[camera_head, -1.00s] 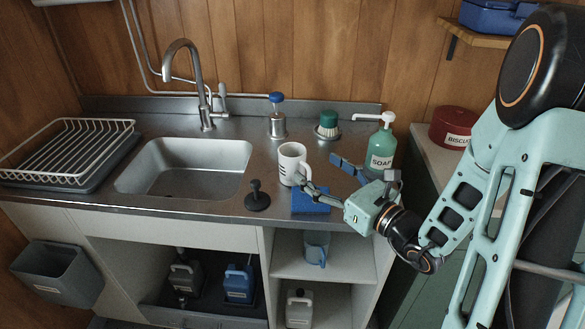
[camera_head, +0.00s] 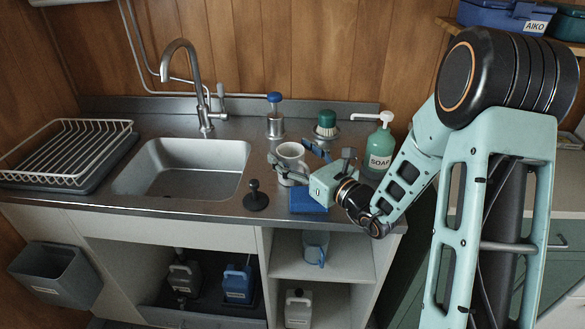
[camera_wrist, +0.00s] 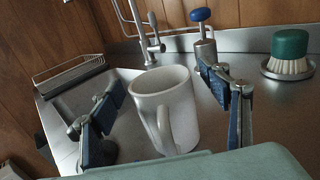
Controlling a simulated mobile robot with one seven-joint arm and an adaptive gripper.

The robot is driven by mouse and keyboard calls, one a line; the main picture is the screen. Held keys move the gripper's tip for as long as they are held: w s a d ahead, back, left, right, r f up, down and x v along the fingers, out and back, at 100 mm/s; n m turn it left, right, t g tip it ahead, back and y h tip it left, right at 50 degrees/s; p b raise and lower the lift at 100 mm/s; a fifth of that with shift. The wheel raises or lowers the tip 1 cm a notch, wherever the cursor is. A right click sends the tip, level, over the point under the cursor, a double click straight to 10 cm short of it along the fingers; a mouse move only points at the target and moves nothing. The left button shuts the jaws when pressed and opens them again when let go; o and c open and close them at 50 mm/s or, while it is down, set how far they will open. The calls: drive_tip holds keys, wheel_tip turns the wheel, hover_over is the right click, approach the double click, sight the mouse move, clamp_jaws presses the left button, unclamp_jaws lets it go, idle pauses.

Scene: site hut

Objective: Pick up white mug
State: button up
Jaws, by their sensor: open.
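The white mug (camera_head: 290,153) stands upright on the steel counter, right of the sink. In the wrist view the mug (camera_wrist: 172,108) is between my two fingers, with its handle towards the camera and a little left. My gripper (camera_head: 293,162) is open at the mug from the right side. In the wrist view my gripper (camera_wrist: 165,115) has one finger on each side of the mug, with gaps visible. Part of the mug is hidden behind my gripper in the head view.
A blue sponge (camera_head: 308,201) lies below my gripper. A black plunger-like object (camera_head: 256,197) stands left of it. The soap bottle (camera_head: 380,150), green-topped brush (camera_head: 326,123) and blue-topped dispenser (camera_head: 275,118) stand nearby. The sink (camera_head: 190,170) is to the left.

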drive_tip(key=c, duration=1.7)
drive_tip(key=shift+r, duration=0.1)
drive_tip(key=shift+c, duration=0.2)
drive_tip(key=shift+r, duration=0.1)
